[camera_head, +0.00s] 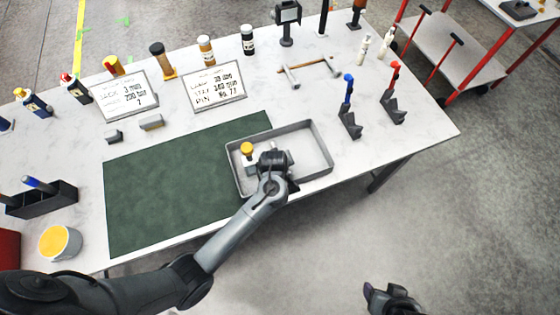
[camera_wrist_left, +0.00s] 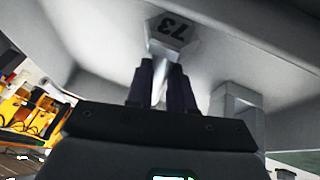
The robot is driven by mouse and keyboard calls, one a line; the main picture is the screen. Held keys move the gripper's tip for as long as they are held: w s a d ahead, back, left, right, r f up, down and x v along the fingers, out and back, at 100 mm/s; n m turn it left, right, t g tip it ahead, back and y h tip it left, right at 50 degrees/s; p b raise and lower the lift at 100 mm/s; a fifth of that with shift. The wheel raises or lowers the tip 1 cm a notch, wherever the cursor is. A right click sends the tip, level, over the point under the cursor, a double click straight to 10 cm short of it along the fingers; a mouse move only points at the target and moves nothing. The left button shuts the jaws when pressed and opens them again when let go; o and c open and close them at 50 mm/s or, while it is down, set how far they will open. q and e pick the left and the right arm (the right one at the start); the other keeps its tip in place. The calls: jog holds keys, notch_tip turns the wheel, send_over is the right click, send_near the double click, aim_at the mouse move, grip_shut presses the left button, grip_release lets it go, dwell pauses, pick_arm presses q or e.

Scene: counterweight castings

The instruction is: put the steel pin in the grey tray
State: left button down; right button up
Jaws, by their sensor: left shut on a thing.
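The steel pin (camera_wrist_left: 160,82) shows in the left wrist view as a bright shaft between my two dark fingers, with a hexagonal head (camera_wrist_left: 172,28) marked with what looks like 73. My left gripper (camera_head: 274,158) is shut on it. In the head view the gripper is over the left-middle part of the grey tray (camera_head: 322,142) and hides the pin. The pale tray surface fills much of the wrist view; I cannot tell if the pin touches it. My right gripper (camera_head: 390,298) is off the table at the bottom, its jaws unclear.
A yellow-topped object (camera_head: 247,149) stands at the tray's left side. A green mat (camera_head: 180,180) lies left of the tray. Blue (camera_head: 349,105) and red-handled tools (camera_head: 393,92) stand to the right. Cards (camera_head: 214,86) and bottles line the back. The tray's right half looks clear.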

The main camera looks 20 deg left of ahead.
pick_arm(q)
jog(key=c, duration=1.3)
grip_release()
jog(key=shift+f, duration=0.1)
jog(key=shift+s+r+p, duration=0.1)
jog(key=shift+r+p, duration=0.2)
jog(key=shift+r, duration=0.3)
jog(key=p+v, duration=0.5)
jog(key=v, duration=0.5)
jog(key=s+a+r+m, duration=0.1)
jog(key=s+r+m, duration=0.1)
jog(key=s+m, duration=0.2)
jog(key=s+a+r+m+g+h, duration=0.1)
jog(key=s+m, duration=0.3)
jog(key=s, duration=0.6)
jog(key=s+a+r+m+p, duration=0.1)
jog(key=s+a+r+m, duration=0.2)
jog(key=s, duration=0.4)
jog(key=shift+s+m+g+h, duration=0.1)
jog(key=shift+m+g+h, duration=0.2)
jog(key=shift+m, duration=0.1)
jog(key=shift+r, duration=0.1)
